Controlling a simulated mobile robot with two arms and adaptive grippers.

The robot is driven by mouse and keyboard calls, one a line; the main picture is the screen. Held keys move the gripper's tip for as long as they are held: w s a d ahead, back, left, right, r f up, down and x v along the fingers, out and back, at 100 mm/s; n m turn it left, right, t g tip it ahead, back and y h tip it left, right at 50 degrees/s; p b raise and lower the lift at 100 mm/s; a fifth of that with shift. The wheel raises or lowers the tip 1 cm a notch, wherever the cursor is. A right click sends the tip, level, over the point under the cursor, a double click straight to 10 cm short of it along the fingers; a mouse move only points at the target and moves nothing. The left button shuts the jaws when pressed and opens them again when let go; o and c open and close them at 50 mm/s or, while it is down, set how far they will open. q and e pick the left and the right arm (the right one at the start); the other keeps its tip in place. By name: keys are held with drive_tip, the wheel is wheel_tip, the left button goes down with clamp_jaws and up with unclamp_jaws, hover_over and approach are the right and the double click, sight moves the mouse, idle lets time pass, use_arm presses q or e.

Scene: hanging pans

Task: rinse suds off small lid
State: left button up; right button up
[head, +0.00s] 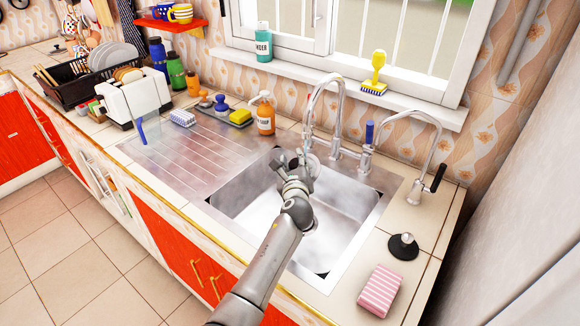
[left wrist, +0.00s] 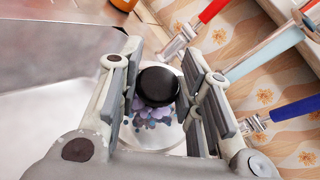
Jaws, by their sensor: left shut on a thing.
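My left gripper (head: 300,172) is over the sink basin (head: 345,195), near the tall curved tap (head: 311,110). In the left wrist view its fingers (left wrist: 158,100) are shut on the round black knob (left wrist: 158,86) of the small lid (left wrist: 165,138). The lid is pale, with bluish-purple blobs showing around the knob; I cannot tell whether they are suds or a pattern. In the head view the lid (head: 313,163) is mostly hidden by the gripper. I see no clear water stream. My right gripper is not in view.
A second curved tap (head: 437,140) stands at the right. A pink striped sponge (head: 380,291) and a black disc with a knob (head: 404,246) lie on the right counter.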

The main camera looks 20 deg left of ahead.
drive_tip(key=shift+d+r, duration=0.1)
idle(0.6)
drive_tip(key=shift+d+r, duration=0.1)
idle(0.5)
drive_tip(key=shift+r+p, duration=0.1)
drive_tip(key=shift+p, duration=0.2)
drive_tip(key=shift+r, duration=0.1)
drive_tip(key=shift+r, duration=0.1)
idle(0.4)
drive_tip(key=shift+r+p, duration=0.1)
drive_tip(key=shift+p, duration=0.2)
idle(0.4)
